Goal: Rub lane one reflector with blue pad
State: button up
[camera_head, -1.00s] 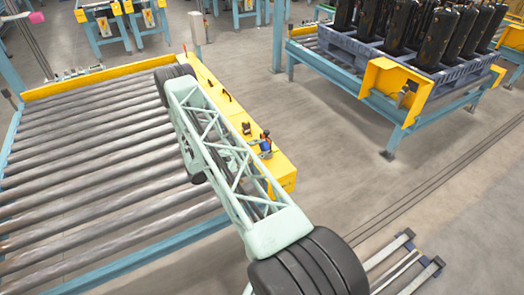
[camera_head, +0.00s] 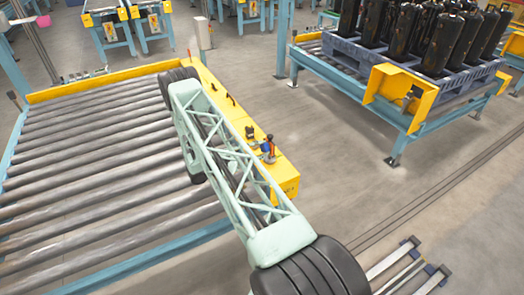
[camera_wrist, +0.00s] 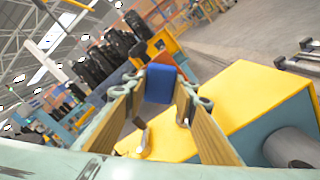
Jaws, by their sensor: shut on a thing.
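In the wrist view my gripper (camera_wrist: 160,88) is shut on the blue pad (camera_wrist: 160,83), a small block held between the fingertips. The fingers and pad are over or near the yellow beam (camera_wrist: 250,105); the gap to it cannot be judged. A small metal-and-orange fitting (camera_wrist: 144,142) shows beside the left finger; whether it is the lane one reflector, I cannot tell. In the head view, a small dark fitting (camera_head: 250,132) and a dark-and-blue item (camera_head: 267,148) show at the yellow beam. My arm hides much of the area there, and my gripper is not clear in that view.
The roller conveyor (camera_head: 85,180) fills the left. Open floor (camera_head: 340,150) lies between. Floor rails run at lower right.

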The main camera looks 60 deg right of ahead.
jog(key=shift+w+d+b, duration=0.45)
jog(key=shift+w+b, duration=0.05)
jog(key=shift+w, duration=0.2)
jog(key=shift+w+d+b, duration=0.4)
jog(key=shift+w+b, duration=0.05)
jog(key=shift+w, duration=0.2)
jog(key=shift+a, duration=0.1)
jog(key=shift+b+v, duration=0.45)
jog(key=shift+v, duration=2.45)
jog(key=shift+a, duration=0.1)
jog(key=shift+v, duration=1.4)
jog(key=shift+w+a+r, duration=0.15)
jog(key=shift+r, duration=0.05)
